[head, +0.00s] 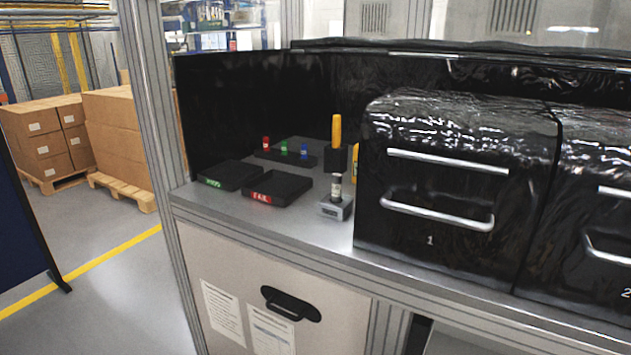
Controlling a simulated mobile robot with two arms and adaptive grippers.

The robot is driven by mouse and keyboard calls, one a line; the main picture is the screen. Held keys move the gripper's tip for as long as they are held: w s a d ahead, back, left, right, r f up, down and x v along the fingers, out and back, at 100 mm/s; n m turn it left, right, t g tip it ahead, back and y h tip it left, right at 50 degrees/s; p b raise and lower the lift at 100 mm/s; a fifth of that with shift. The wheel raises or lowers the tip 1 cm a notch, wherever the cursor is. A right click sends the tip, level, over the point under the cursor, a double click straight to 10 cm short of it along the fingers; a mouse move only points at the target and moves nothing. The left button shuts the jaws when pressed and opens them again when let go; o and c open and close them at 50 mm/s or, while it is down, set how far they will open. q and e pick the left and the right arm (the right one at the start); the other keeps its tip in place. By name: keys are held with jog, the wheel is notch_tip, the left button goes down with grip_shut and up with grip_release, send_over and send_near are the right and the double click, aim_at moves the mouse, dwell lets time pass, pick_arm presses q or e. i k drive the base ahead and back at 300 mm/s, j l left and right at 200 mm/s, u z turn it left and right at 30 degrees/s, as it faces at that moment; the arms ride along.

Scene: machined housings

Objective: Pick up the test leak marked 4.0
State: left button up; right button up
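Three small capped pieces, one red (266,144), one green (284,148) and one blue (304,152), stand in a low black rack (270,156) at the back of the bench. They may be the test leaks. Their markings are too small to read, so I cannot tell which one is 4.0. A small dark piece with a pale label (337,190) stands upright on a grey block (336,209) nearer the front; its marking is also unreadable. Neither of my grippers is in view.
Two black trays, one with a green label (230,176) and one marked FAIL (278,188), lie left of the grey block. A yellow-handled tool (337,130) stands in a black holder (336,158). A large black box marked 1 (430,215) closes off the right side.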

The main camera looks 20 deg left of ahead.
aim_at(337, 177)
jog(key=i+j+z, duration=0.15)
jog(key=j, duration=0.45)
jog(key=i+j+z, duration=0.2)
jog(key=j, duration=0.45)
jog(key=j+z, duration=0.15)
jog(key=j, duration=0.45)
